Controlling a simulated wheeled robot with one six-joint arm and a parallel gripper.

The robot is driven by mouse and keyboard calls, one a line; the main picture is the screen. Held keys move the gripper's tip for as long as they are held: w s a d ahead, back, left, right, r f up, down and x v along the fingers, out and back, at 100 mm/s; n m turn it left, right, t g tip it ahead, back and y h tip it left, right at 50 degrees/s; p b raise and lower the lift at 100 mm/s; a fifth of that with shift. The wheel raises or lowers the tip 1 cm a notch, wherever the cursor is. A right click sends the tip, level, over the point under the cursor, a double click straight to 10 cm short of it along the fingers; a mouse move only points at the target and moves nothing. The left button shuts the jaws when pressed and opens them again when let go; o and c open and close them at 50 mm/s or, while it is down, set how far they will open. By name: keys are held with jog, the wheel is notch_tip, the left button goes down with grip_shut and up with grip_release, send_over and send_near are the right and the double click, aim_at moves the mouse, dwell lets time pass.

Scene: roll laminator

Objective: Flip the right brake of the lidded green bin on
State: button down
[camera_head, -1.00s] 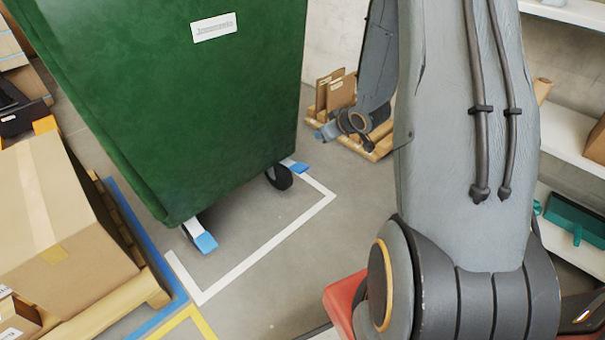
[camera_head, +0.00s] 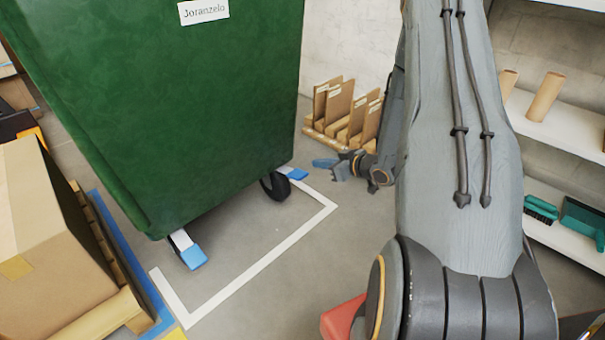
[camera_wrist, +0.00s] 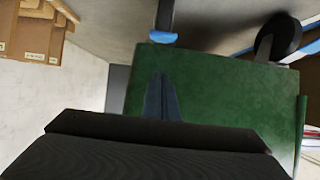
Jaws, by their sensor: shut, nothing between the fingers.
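The green bin (camera_head: 165,105) fills the left of the head view, a white label on its front; its lid is out of frame. Its right brake pedal (camera_head: 297,174) is blue-tipped and sticks out beside a black wheel (camera_head: 276,187). The left brake pedal (camera_head: 194,257) is also blue-tipped, on a white arm. My gripper (camera_head: 326,163) is shut and empty, just right of the right pedal and apart from it. In the wrist view the shut fingers (camera_wrist: 162,98) overlap the green bin wall (camera_wrist: 225,85), and the blue pedal (camera_wrist: 163,37) lies beyond their tips.
A cardboard box (camera_head: 45,240) on a pallet stands left of the bin. Upright cardboard holders (camera_head: 345,110) stand behind my gripper by the wall. White shelves (camera_head: 560,120) are at right. The white-taped floor (camera_head: 240,245) before the bin is clear.

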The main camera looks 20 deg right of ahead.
jog(key=shift+w, duration=0.1)
jog(key=b, duration=0.5)
send_over(303, 176)
jog(key=f, duration=0.4)
jog(key=shift+w+a+f, duration=0.15)
jog(key=shift+w+f, duration=0.1)
notch_tip(303, 176, down, 3)
jog(key=shift+s+r+b, duration=0.1)
jog(key=shift+s+b, duration=0.05)
jog(key=shift+b, duration=0.8)
jog(key=shift+s+f+b, duration=0.15)
jog(key=shift+f+b, duration=0.15)
jog(key=shift+f, duration=0.15)
jog(key=shift+d, duration=0.2)
